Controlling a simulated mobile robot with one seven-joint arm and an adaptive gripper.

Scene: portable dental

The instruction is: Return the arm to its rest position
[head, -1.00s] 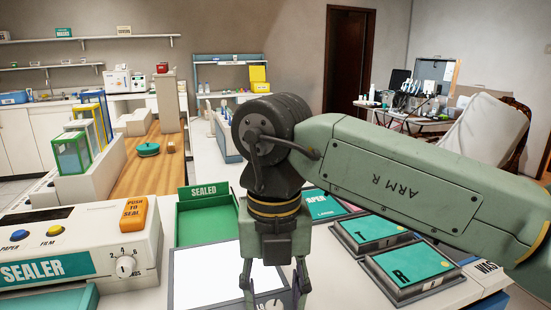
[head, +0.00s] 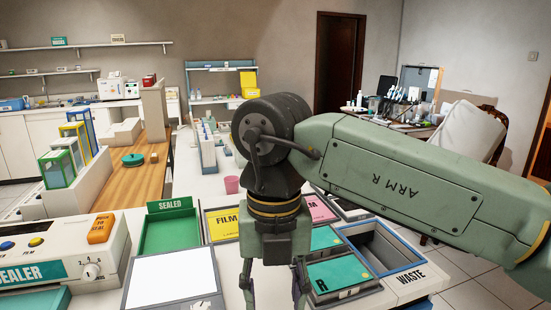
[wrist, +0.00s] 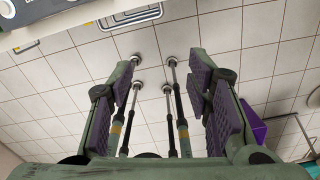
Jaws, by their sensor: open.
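My arm, marked ARM R, reaches in from the right in the head view. My gripper (head: 273,290) hangs downward at the front of the counter, its fingertips cut off by the lower edge. In the wrist view, my gripper (wrist: 153,105) has its two purple-padded fingers wide apart with nothing between them. Beyond the fingers the wrist view shows tiled floor (wrist: 60,75).
A white panel (head: 170,278) and the green SEALED tray (head: 170,236) lie left of my gripper. The sealer (head: 60,255) is at far left. The blue-rimmed WASTE bin (head: 385,250) is to the right. A pink cup (head: 232,185) stands behind.

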